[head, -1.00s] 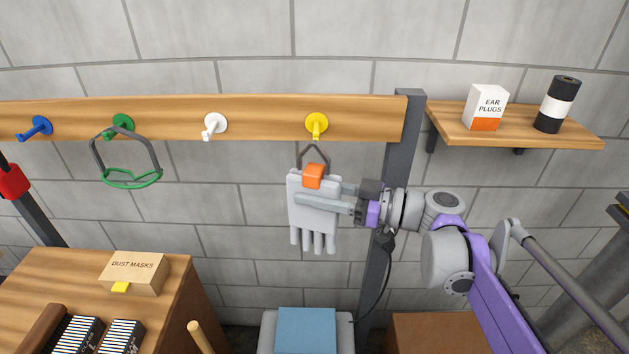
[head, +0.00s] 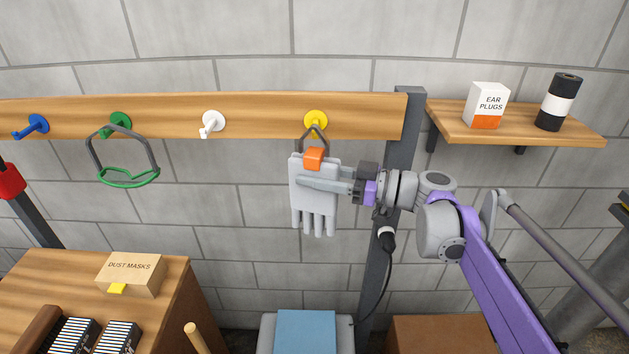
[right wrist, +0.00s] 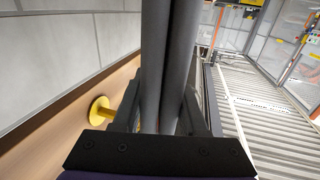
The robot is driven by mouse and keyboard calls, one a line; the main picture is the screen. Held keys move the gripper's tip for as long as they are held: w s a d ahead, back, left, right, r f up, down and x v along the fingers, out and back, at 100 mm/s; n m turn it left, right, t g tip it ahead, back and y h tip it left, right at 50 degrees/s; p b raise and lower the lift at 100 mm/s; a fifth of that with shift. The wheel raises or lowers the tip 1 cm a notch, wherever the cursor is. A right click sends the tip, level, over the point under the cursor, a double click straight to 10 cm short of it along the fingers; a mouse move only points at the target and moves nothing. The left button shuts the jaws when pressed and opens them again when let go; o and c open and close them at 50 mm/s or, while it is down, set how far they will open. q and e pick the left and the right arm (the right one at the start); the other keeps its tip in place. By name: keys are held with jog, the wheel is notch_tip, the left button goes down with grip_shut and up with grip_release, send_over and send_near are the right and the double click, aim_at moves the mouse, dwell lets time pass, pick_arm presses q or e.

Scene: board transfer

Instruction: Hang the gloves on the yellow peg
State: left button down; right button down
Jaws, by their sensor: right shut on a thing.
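The grey gloves (head: 315,205) hang fingers down in the head view, with an orange clip (head: 314,158) and a dark wire loop (head: 313,134) at the top. My right gripper (head: 318,184) is shut on the gloves from the right. The yellow peg (head: 316,120) is on the wooden rail just above; the loop's top overlaps the peg's lower part in the picture. I cannot tell whether the loop is around the peg or in front of it. The right wrist view shows the yellow peg (right wrist: 101,110) left of the gripper fingers. My left gripper is not in view.
The wooden rail (head: 260,115) also bears a white peg (head: 212,123), a green peg (head: 119,123) with green-framed gear (head: 128,178), and a blue peg (head: 36,124). A shelf (head: 530,130) with ear plugs (head: 488,105) is at right. A dark post (head: 403,150) stands behind my arm.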

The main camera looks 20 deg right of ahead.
jog(key=shift+w+d+f, duration=0.2)
jog(key=shift+w+d, duration=0.05)
jog(key=shift+w, duration=0.6)
jog(key=shift+w+d+f, duration=0.2)
jog(key=shift+w+f, duration=0.05)
jog(key=shift+w, duration=0.6)
jog(key=shift+w+d+f, duration=0.2)
jog(key=shift+w+d, duration=0.05)
jog(key=shift+w, duration=0.6)
jog(key=shift+c, duration=1.8)
grip_release()
